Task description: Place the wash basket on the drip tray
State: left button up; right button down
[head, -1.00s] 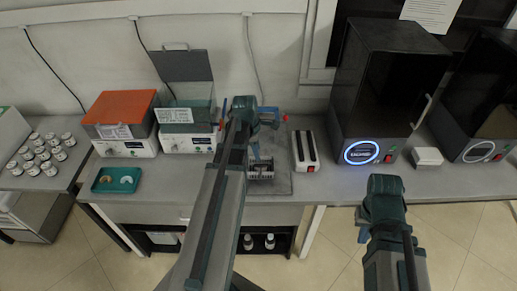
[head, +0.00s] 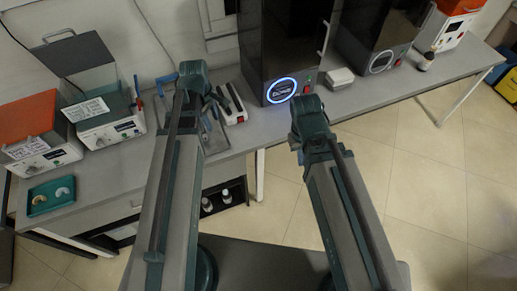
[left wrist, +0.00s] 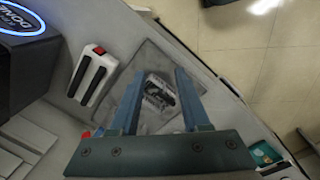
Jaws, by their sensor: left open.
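The wash basket (left wrist: 160,94) is a small pale rack with dark slots. In the left wrist view it shows between my left gripper's fingers, below them, and appears to rest on the grey drip tray (left wrist: 152,60). My left gripper (left wrist: 159,98) is open, with a blue finger on either side of the basket in the picture; I see no grip on it. In the head view the left gripper (head: 190,95) is over the bench, and my arm hides the basket and most of the drip tray (head: 214,140). My right gripper (head: 309,112) is in front of the bench; its fingers are unclear.
A white device with two dark slots (head: 231,103) stands right of the tray. Black cabinets (head: 280,45) with a lit blue ring stand further right. Boxes with orange (head: 30,115) and clear lids (head: 100,100) and a green tray (head: 51,196) are left. The front floor is open.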

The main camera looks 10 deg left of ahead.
pick_arm(q)
jog(key=s+d+m, duration=0.5)
jog(key=d+m, duration=0.4)
jog(key=s+d+m+g+y, duration=0.1)
jog(key=s+d+m, duration=0.4)
jog(key=d+m, duration=0.5)
jog(key=shift+s+y, duration=0.3)
notch_tip(320, 180, down, 5)
jog(key=b, duration=0.4)
jog(key=shift+r+b, duration=0.1)
jog(key=shift+b, duration=0.3)
jog(key=shift+a, duration=0.1)
